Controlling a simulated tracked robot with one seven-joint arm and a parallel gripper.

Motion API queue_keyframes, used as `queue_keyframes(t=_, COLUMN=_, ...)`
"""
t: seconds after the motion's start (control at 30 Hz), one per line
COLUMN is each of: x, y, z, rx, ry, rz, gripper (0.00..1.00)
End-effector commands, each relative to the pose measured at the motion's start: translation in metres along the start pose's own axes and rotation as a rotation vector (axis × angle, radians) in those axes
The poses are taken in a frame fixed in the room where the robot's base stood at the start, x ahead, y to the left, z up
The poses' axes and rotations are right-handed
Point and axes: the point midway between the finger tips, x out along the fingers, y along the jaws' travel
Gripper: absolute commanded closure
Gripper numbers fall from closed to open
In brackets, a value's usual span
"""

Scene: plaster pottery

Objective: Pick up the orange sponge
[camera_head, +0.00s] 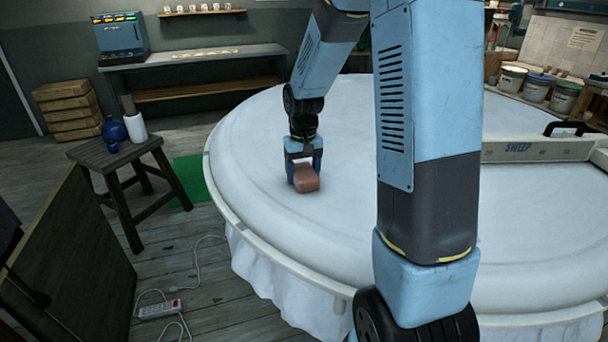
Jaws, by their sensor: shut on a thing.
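The orange sponge (307,181) is a small brownish-orange block at the left part of the large round white table (255,205). My gripper (303,168) points down over it, with a finger on either side, and is shut on the sponge. The sponge is at or just above the table's surface; I cannot tell whether it touches. Part of the sponge's upper side is hidden by the gripper. My arm hides much of the table's middle.
A dark stool (115,152) with a blue vase (114,130) and a white bottle (136,128) stands left of the table. A low barrier marked SWEEP (530,149) sits at right. Buckets (537,88) stand behind. A power strip (160,309) lies on the floor.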

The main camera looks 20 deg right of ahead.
Motion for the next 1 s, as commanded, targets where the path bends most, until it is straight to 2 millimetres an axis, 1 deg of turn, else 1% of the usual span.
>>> queue_keyframes(t=0.17, x=-0.015, y=0.000, z=-0.001, rx=0.001, ry=0.004, rz=0.000, gripper=0.64)
queue_keyframes(t=0.27, x=-0.033, y=0.000, z=-0.001, rx=0.001, ry=0.006, rz=0.000, gripper=0.64)
queue_keyframes(t=0.37, x=-0.046, y=0.001, z=0.013, rx=0.001, ry=0.004, rz=0.000, gripper=0.64)
queue_keyframes(t=0.63, x=-0.092, y=0.001, z=0.051, rx=0.002, ry=0.005, rz=0.001, gripper=0.64)
queue_keyframes(t=0.8, x=-0.105, y=0.001, z=0.084, rx=0.002, ry=0.004, rz=0.000, gripper=0.64)
queue_keyframes(t=1.0, x=-0.118, y=0.001, z=0.114, rx=0.002, ry=0.003, rz=0.000, gripper=0.64)
